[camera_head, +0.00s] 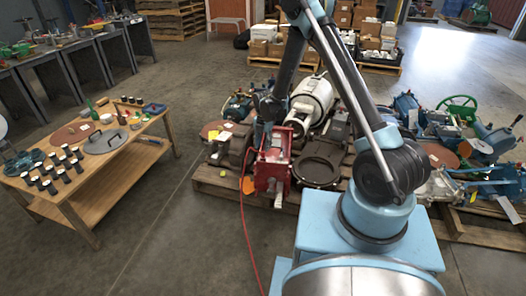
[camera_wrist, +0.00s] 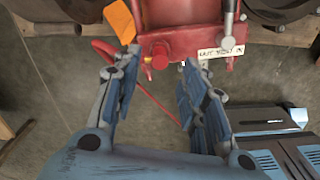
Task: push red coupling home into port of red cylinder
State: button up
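The red cylinder (camera_head: 272,172) stands among machine parts on a pallet. In the wrist view its red body (camera_wrist: 190,38) is at the top, with a lever and a white handwritten label (camera_wrist: 222,51). A small round red and brass fitting (camera_wrist: 159,56) shows on its near face; I cannot tell whether it is the port or the coupling. A red hose (camera_wrist: 146,94) curves from behind my left finger down to the right. My gripper (camera_wrist: 158,66) is open, its fingertips apart just short of the cylinder's face. I see nothing clearly held between them. In the head view my arm partly hides this area.
An orange tag (camera_wrist: 120,21) hangs left of the fitting. The hose (camera_head: 247,245) trails over the floor. A wooden table (camera_head: 88,192) with cups and a lid stands at the left. More machinery (camera_head: 470,140) crowds the pallet at the right. Floor between table and pallet is clear.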

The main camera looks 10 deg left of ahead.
notch_tip(320, 180, up, 6)
jog(key=shift+r, duration=0.15)
jog(key=shift+w, duration=0.1)
dwell(0.4)
jog(key=s+d+r+m+t, duration=0.1)
jog(key=s+d+r+m, duration=0.2)
jog(key=d+r+m, duration=0.65)
jog(key=s+d+r+m, duration=0.4)
jog(key=d+r+m, duration=0.1)
jog(key=d+r, duration=1)
jog(key=s+d+r+m, duration=0.3)
jog(key=s+d+m, duration=0.5)
jog(key=s+d, duration=0.3)
jog(key=s+d+f+m, duration=0.2)
jog(key=s+d+m, duration=0.1)
jog(key=s+m, duration=0.2)
jog(key=s+d+f+m+t, duration=0.1)
jog(key=s+d+m, duration=0.3)
jog(key=s, duration=0.4)
jog(key=shift+s+f+m, duration=0.3)
jog(key=shift+f+m, duration=0.25)
jog(key=shift+f, duration=0.2)
